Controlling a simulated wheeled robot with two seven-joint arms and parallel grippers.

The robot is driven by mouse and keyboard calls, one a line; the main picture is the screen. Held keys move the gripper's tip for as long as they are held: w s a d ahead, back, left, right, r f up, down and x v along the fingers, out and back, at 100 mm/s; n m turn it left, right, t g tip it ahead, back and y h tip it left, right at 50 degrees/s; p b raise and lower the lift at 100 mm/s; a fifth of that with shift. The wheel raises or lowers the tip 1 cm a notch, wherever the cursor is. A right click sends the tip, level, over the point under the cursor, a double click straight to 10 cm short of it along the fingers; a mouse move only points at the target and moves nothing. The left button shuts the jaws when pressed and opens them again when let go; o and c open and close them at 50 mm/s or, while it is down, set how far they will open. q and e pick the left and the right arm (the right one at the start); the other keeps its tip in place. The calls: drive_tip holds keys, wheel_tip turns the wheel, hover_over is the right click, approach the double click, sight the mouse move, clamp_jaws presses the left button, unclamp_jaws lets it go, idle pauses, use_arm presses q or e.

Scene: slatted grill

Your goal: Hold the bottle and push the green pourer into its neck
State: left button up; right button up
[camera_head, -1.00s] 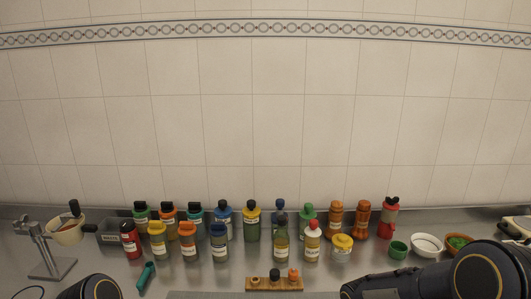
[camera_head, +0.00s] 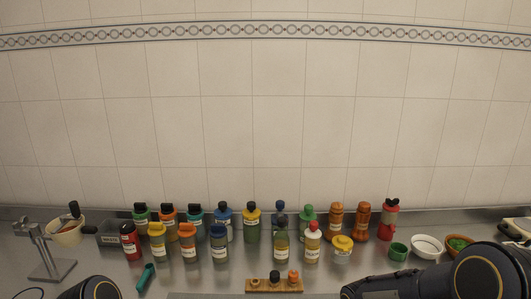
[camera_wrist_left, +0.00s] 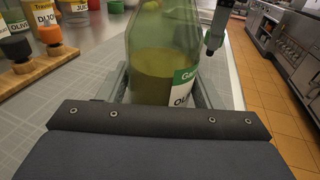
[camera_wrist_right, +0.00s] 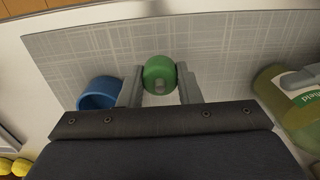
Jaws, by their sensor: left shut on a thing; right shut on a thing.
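A green glass bottle (camera_wrist_left: 165,55) with a green and white label stands between the fingers of my left gripper (camera_wrist_left: 165,88) in the left wrist view. The gripper is shut on it, and the neck is out of the picture. In the right wrist view my right gripper (camera_wrist_right: 160,82) is shut on the green pourer (camera_wrist_right: 159,72), whose round top faces the camera. The bottle (camera_wrist_right: 295,100) also shows at the right edge there, apart from the pourer. Neither gripper's fingers, nor the held bottle or pourer, show in the head view.
A blue cup-like piece (camera_wrist_right: 100,93) lies on the grey mat (camera_wrist_right: 225,50) beside my right gripper. A wooden stand (camera_head: 274,286) with small stoppers is at the front middle. Several bottles and jars line the steel counter behind it.

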drive_tip(key=w+a+r+n, duration=0.1)
drive_tip(key=w+a+r, duration=0.1)
drive_tip(key=a+r, duration=0.6)
drive_tip(key=w+a+r+n, duration=0.2)
drive_tip(key=a+r, duration=0.7)
drive_tip(key=r, duration=0.5)
drive_tip(key=shift+w+a+r, duration=0.15)
drive_tip(key=shift+w+r, duration=0.15)
drive_tip(key=shift+w, duration=0.45)
drive_tip(key=shift+f, duration=3.55)
drive_tip(key=shift+f, duration=1.5)
drive_tip(key=o, duration=1)
drive_tip(key=shift+o, duration=0.2)
